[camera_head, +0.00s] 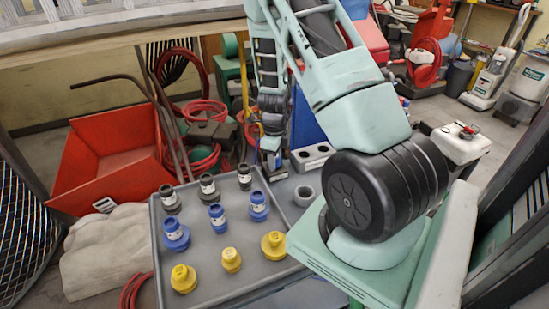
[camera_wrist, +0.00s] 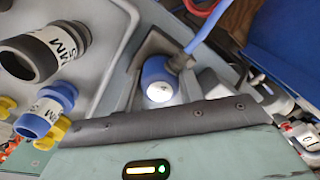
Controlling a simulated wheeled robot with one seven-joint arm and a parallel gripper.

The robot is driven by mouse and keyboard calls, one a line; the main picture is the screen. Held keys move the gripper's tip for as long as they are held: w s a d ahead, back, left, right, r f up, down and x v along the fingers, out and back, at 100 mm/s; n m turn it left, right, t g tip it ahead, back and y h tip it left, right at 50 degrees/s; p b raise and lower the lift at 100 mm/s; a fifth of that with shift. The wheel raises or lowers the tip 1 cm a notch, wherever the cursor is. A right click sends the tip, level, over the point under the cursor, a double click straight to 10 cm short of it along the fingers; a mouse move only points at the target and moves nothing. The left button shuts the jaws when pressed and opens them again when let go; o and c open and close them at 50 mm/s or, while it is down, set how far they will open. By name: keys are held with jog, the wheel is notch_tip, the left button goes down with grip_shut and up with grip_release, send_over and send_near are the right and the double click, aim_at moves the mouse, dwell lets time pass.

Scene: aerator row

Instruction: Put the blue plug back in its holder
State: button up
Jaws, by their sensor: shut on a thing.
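The blue plug (camera_wrist: 157,78) shows in the wrist view just beyond my gripper's dark padded edge, with a pale end face and a blue hose or cable (camera_wrist: 207,28) running up to the right. The fingertips are small and partly hidden there. A grey block with round holes (camera_head: 312,150), which looks like a holder, stands just right of my gripper. I cannot tell whether they touch.
A grey tray (camera_head: 205,270) holds several black, blue and yellow fittings left of my gripper. A grey ring-shaped cup (camera_head: 304,195) stands beside the tray. A red barrow (camera_head: 105,155) and coiled red hoses (camera_head: 205,113) lie behind.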

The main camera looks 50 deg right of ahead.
jog(key=shift+f, duration=0.15)
jog(key=o, duration=1.2)
jog(key=shift+c, duration=0.2)
notch_tip(320, 180, up, 18)
jog(key=p, duration=0.2)
jog(key=shift+f, duration=0.25)
